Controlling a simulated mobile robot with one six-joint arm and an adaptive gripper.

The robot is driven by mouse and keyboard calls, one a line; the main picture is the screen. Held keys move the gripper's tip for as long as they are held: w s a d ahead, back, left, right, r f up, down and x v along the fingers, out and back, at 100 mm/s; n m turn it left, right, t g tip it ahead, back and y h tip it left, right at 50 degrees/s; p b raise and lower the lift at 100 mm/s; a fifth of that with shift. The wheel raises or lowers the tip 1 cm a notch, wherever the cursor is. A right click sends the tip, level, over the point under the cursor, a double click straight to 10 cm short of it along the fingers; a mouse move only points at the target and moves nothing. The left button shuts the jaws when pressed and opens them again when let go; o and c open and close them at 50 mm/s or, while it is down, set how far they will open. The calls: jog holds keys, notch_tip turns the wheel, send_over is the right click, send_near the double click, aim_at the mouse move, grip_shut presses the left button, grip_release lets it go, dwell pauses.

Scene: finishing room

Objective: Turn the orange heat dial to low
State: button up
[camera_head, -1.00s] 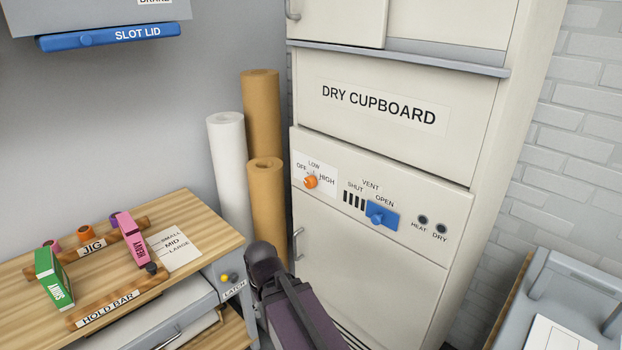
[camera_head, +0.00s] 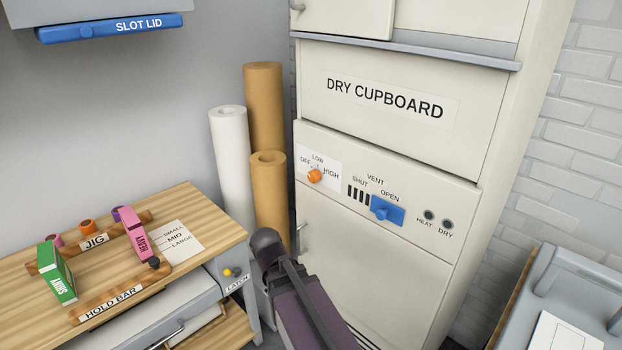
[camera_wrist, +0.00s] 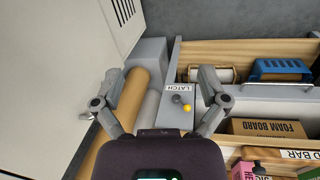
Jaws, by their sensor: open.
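The orange heat dial (camera_head: 315,176) is on the left of the control panel of the cream dry cupboard (camera_head: 385,70). OFF, LOW and HIGH are printed around it, left, above and right. I cannot tell for sure which mark it points to. My arm rises in front of the cupboard, below the dial and apart from it; my fingers do not show in the head view. In the wrist view my gripper (camera_wrist: 161,74) is open and empty, with its fingers spread over paper rolls and the latch box. The dial is not in the wrist view.
A blue vent slider (camera_head: 386,211) sits right of the dial, near OPEN. Paper rolls (camera_head: 228,160) stand left of the cupboard. A wooden bench (camera_head: 200,205) with small boxes is at the left, and a grey unit (camera_head: 585,285) at the right.

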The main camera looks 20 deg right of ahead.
jog(key=w+d+r+n+h, duration=0.2)
jog(key=w+d+n+h, duration=0.2)
jog(key=w+n, duration=0.1)
jog(key=n+t+h+b, duration=0.1)
jog(key=n+t+h, duration=0.4)
jog(key=n+h, duration=0.85)
send_near(311, 177)
jog(key=s+a+r+n+y, duration=0.2)
jog(key=a+y, duration=0.1)
jog(key=shift+w+h, duration=0.15)
jog(key=shift+h, duration=0.1)
jog(key=x, duration=1.3)
jog(key=shift+w+d, duration=0.25)
jog(key=shift+d, duration=0.05)
jog(key=c, duration=1.1)
